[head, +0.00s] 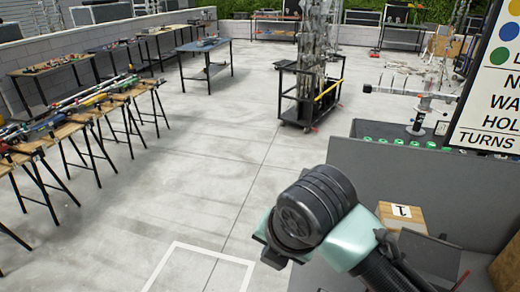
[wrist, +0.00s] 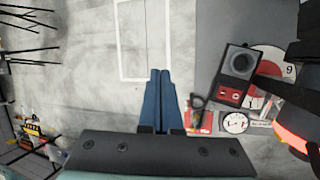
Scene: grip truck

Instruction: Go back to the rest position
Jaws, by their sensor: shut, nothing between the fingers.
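My gripper (wrist: 158,76) shows in the wrist view with its two blue fingers side by side and closed, with nothing between them. It points over the bare concrete floor. In the head view my arm rises from the lower right, and its dark round joint and pale green link hide the gripper's fingers.
A grey truck bed (head: 440,185) with a numbered wooden box (head: 402,214) lies at the right. Work tables with tools (head: 75,118) line the left. A black cart (head: 309,96) stands at the back. A white outline (head: 200,262) marks open floor.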

